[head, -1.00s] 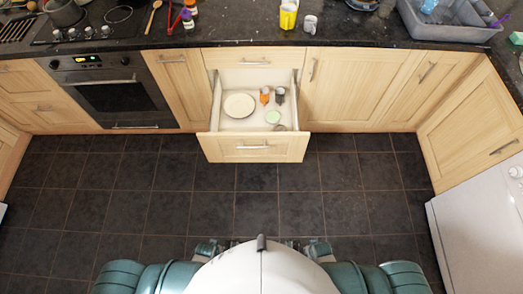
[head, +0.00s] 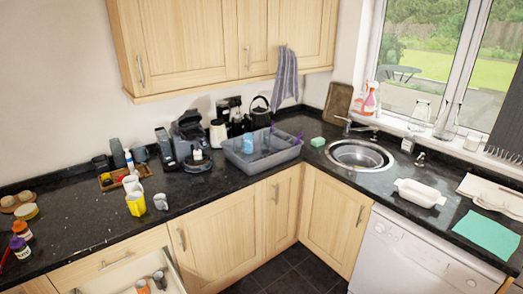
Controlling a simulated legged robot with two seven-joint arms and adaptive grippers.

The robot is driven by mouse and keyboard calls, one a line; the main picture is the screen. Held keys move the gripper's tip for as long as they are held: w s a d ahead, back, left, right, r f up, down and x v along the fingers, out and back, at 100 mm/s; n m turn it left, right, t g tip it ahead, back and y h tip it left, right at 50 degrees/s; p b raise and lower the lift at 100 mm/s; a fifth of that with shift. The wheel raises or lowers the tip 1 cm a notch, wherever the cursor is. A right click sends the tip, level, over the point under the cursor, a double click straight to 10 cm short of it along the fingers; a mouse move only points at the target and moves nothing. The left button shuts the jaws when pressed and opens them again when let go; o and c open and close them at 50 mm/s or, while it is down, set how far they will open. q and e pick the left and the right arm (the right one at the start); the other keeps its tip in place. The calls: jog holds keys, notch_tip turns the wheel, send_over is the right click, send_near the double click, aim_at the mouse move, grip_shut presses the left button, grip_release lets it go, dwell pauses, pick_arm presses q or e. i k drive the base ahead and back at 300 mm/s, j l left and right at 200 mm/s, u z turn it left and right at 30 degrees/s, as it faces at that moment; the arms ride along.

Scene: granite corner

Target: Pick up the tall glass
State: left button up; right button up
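I cannot tell for sure which thing is the tall glass. Two clear glass vessels stand on the windowsill at the right, a left one (head: 420,113) and a taller-looking right one (head: 447,121). A tall dark tumbler-like cup (head: 117,153) stands on the left counter at the back, by a small wooden tray (head: 106,181). Neither of my grippers shows in the head view, and nothing is seen held.
A grey plastic tub (head: 262,150) stands in the counter corner. A sink (head: 360,155), a white dish (head: 420,193) and a teal cloth (head: 487,234) lie along the right counter. An open drawer (head: 125,283) juts out below.

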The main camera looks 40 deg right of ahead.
aim_at(265, 143)
jog(key=z, duration=1.3)
